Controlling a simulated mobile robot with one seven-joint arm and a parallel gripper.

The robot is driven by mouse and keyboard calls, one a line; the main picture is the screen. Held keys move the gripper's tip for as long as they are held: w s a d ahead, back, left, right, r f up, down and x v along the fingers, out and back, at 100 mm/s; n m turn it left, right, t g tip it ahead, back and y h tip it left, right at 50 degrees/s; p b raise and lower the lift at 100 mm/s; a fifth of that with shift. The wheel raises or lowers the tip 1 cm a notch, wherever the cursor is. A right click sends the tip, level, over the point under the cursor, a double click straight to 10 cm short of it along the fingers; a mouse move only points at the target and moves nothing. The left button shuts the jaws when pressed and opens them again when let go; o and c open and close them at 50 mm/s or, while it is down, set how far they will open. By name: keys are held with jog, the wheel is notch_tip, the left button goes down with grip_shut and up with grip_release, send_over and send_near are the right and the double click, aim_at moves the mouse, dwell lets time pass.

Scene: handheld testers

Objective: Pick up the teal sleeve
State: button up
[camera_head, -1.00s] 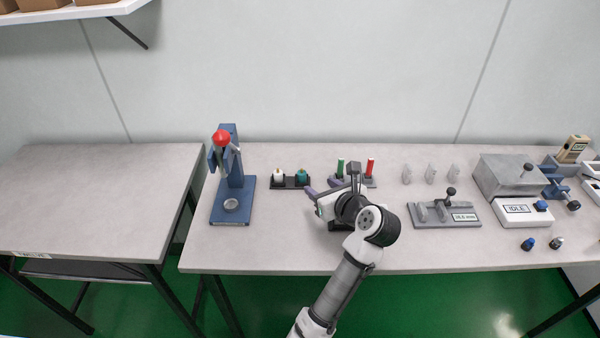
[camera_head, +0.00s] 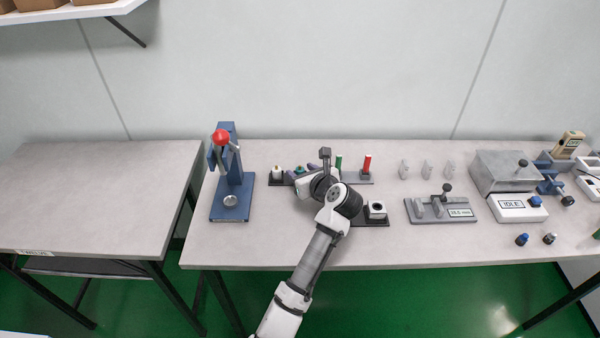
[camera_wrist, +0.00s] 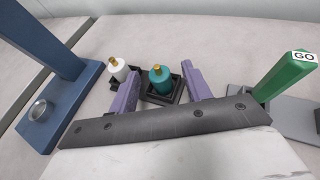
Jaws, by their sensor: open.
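The teal sleeve (camera_wrist: 159,79) stands upright in a black holder (camera_wrist: 181,90), with a brass-coloured tip on top. In the head view the teal sleeve (camera_head: 300,169) shows only in small part beside my gripper. My gripper (camera_wrist: 163,86) is open, with one purple finger on each side of the sleeve in the wrist view. The fingers look apart from the sleeve, and I cannot tell how their height compares with it. A white sleeve (camera_wrist: 119,69) with a similar tip stands to the left in the same row, outside the left finger.
A blue press (camera_head: 231,180) with a red knob stands to the left. A green GO gauge (camera_wrist: 285,75) and a red one (camera_head: 367,164) stand upright to the right. A dark block with a pale socket (camera_head: 376,210) sits right of my arm. The front left tabletop is clear.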

jog(key=c, duration=1.1)
jog(key=shift+o, duration=0.2)
jog(key=shift+r, duration=0.15)
